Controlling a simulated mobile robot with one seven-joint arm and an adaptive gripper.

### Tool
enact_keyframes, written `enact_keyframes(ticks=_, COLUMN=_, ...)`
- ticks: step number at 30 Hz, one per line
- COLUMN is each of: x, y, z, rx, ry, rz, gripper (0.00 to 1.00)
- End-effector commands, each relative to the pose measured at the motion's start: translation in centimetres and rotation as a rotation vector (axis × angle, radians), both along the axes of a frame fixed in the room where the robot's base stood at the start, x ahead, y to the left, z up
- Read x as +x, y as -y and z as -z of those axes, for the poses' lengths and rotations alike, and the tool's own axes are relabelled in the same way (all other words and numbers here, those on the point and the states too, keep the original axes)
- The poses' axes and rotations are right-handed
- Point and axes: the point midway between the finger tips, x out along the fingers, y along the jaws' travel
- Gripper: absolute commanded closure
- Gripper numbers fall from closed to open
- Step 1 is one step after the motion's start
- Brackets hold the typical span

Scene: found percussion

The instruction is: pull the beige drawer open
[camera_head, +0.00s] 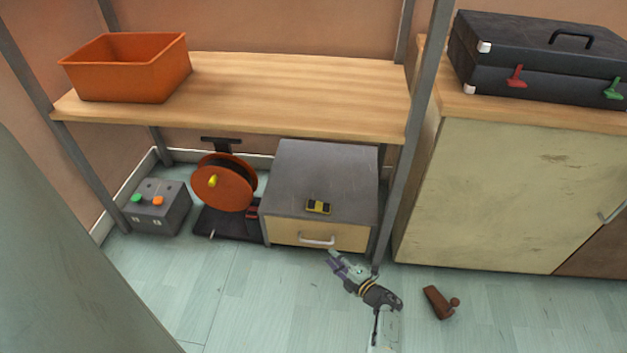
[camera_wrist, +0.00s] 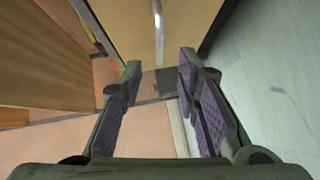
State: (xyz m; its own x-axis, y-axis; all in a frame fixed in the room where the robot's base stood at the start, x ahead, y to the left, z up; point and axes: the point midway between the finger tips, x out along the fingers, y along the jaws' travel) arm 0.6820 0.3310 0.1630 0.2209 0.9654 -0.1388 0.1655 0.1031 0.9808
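The beige drawer (camera_head: 350,238) is the front of a low grey cabinet (camera_head: 325,180) on the floor under the wooden shelf, and it looks shut. Its curved metal handle (camera_head: 318,240) runs along the front. My gripper (camera_head: 335,263) is just in front of the drawer, near the handle's right end, and apart from it. In the wrist view the drawer front (camera_wrist: 125,25) fills the top middle, with the handle (camera_wrist: 158,32) beyond and between the fingertips. The fingers of my gripper (camera_wrist: 160,78) are spread apart with nothing between them.
A shelf post (camera_head: 410,130) rises close at right. A brown object (camera_head: 437,303) lies on the floor. Floor in front is mostly clear.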

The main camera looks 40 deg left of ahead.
Motion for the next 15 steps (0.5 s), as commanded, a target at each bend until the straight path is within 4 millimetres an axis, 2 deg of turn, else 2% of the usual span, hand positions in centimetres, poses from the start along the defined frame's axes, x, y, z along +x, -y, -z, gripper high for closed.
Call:
enact_keyframes(ticks=9, x=1.2, y=-5.8, z=1.3, rx=0.000, ry=0.001, rz=-0.004, gripper=0.70)
enact_keyframes(ticks=15, x=1.9, y=-8.5, z=1.5, rx=0.001, ry=0.000, rz=-0.001, gripper=0.70)
